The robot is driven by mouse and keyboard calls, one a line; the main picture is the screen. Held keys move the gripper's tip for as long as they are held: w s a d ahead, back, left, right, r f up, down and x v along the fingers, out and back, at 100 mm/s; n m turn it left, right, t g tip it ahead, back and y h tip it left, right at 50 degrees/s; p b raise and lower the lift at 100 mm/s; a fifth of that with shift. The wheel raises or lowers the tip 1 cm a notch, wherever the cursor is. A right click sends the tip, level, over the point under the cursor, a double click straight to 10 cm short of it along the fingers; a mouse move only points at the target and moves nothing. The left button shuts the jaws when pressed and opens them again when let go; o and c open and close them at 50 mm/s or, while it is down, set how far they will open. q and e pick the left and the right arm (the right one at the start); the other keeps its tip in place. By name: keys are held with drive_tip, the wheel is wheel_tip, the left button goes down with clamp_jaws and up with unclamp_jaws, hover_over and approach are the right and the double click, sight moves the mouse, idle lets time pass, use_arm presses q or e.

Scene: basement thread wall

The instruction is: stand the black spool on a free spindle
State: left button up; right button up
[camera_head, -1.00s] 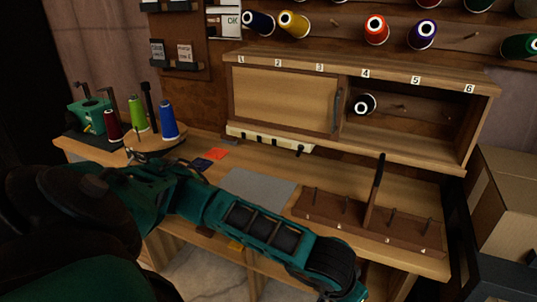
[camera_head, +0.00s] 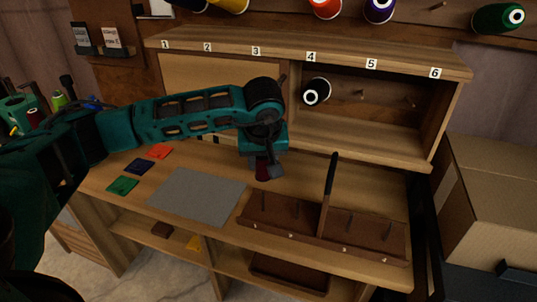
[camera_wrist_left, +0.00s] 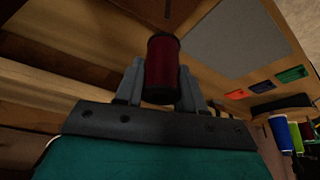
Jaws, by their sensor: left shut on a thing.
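The black spool (camera_head: 316,91) with a white core sits on a peg under label 4, inside the open part of the wall cabinet, tilted toward me. My left gripper (camera_head: 264,166) is in front of the cabinet, above the bench, to the left of and below the black spool. It is shut on a dark red spool (camera_wrist_left: 162,66), not on the black one. The spindle rack (camera_head: 277,222) on the bench has several bare upright spindles and a tall dark divider (camera_head: 329,195). My right gripper is out of view.
A grey mat (camera_head: 197,195) and green, blue and orange-red squares lie on the bench, left of the rack. The cabinet's sliding door (camera_head: 185,78) covers its left part. Other cabinet pegs (camera_head: 410,103) are bare. Cardboard boxes (camera_head: 495,200) stand at the right.

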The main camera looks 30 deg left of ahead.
sight(263, 193)
use_arm(q)
drive_tip(key=shift+s+f+b, duration=0.15)
drive_tip(key=shift+f+b, duration=0.35)
drive_tip(key=shift+f, duration=0.35)
wheel_tip(263, 193, down, 4)
drive_tip(key=shift+r+b, duration=0.25)
drive_tip(key=shift+b, duration=0.85)
wheel_tip(263, 193, down, 2)
drive_tip(key=shift+f+b, duration=0.25)
drive_tip(key=shift+b, duration=0.6)
drive_tip(key=shift+f+b, duration=0.7)
drive_tip(key=shift+f, duration=0.45)
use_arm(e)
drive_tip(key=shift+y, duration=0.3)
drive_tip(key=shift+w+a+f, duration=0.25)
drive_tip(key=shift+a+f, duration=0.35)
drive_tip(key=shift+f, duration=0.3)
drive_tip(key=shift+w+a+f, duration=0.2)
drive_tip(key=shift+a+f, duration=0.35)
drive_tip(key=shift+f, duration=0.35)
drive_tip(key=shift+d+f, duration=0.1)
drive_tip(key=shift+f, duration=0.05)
use_arm(q)
drive_tip(key=shift+b, duration=0.3)
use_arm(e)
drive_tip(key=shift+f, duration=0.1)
